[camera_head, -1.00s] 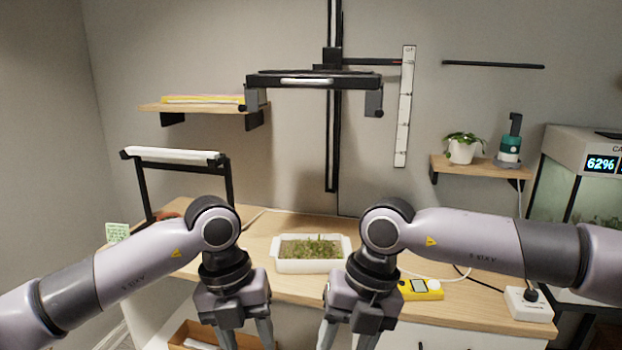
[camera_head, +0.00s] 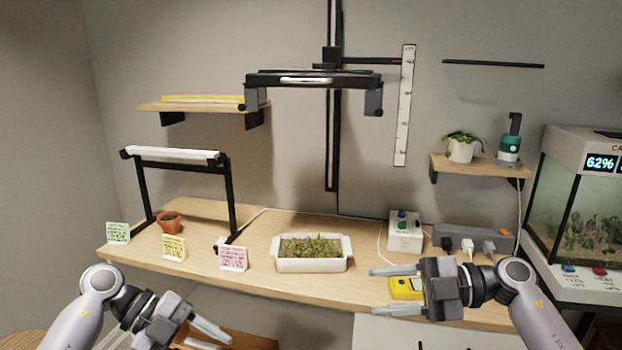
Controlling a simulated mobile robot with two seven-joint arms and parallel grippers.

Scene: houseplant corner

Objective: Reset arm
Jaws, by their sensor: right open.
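My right gripper (camera_head: 396,290) comes in at the lower right and points left, its two fingers spread apart. Behind it, partly covered by the fingers, is a yellow meter (camera_head: 403,283) on the bench. I cannot tell from this view how close they are. My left gripper (camera_head: 209,335) is at the bottom left, in front of the bench and low, near the open wooden drawer or box.
A white tray of seedlings (camera_head: 311,265) stands mid-bench (camera_head: 270,281). A small terracotta pot (camera_head: 169,224), a lamp frame (camera_head: 232,195) and note cards (camera_head: 233,259) are at left. A white control box (camera_head: 405,238) and power strip (camera_head: 470,236) are at right. A glass tank (camera_head: 567,215) stands far right.

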